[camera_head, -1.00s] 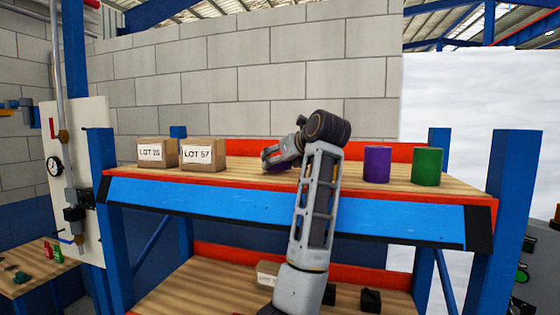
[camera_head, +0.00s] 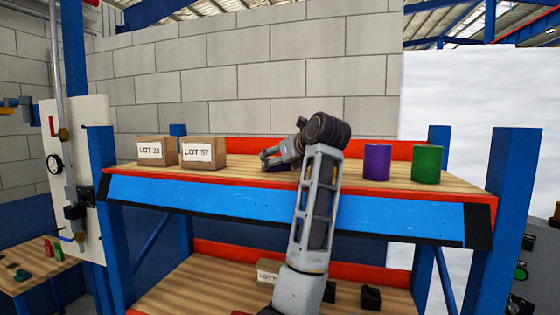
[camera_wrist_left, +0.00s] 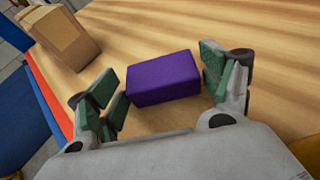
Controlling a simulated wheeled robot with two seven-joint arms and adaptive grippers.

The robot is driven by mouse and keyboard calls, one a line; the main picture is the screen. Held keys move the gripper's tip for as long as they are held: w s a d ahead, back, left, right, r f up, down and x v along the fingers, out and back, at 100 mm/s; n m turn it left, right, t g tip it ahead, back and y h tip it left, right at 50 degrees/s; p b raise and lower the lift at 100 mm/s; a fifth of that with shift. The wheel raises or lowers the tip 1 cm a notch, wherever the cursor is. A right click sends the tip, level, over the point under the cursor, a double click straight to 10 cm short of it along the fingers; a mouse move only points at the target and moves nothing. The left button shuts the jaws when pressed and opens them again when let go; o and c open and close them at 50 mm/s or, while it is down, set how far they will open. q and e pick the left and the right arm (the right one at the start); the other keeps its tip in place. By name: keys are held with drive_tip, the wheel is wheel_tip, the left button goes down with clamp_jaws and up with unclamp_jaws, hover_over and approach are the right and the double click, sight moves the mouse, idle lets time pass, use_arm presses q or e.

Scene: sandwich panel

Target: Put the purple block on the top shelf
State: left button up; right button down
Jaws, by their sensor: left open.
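The purple block (camera_wrist_left: 163,79) lies on the wooden surface of the top shelf (camera_wrist_left: 190,28), between the fingers of my left gripper (camera_wrist_left: 158,82). The fingers are open, with a gap at each side of the block. In the head view, my left gripper (camera_head: 274,158) is over the top shelf (camera_head: 240,177), right of the cardboard boxes. The purple block (camera_head: 278,168) shows there only in part, behind the gripper and arm. My right gripper is in neither view.
Cardboard boxes marked LOT 28 (camera_head: 156,151) and LOT 57 (camera_head: 202,153) stand on the top shelf at left. A purple cylinder (camera_head: 377,162) and a green cylinder (camera_head: 427,164) stand at right. The lower shelf (camera_head: 195,285) holds a box (camera_head: 268,272) and dark items.

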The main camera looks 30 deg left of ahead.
use_arm(q)
drive_tip(key=shift+r, duration=0.15)
drive_tip(key=b+v, duration=0.3)
drive_tip(key=v, duration=0.7)
drive_tip(key=shift+s+d, duration=0.1)
drive_tip(key=shift+d, duration=0.05)
drive_tip(key=shift+v, duration=0.8)
drive_tip(key=shift+r, duration=0.1)
drive_tip(key=shift+r, duration=0.1)
idle(1.0)
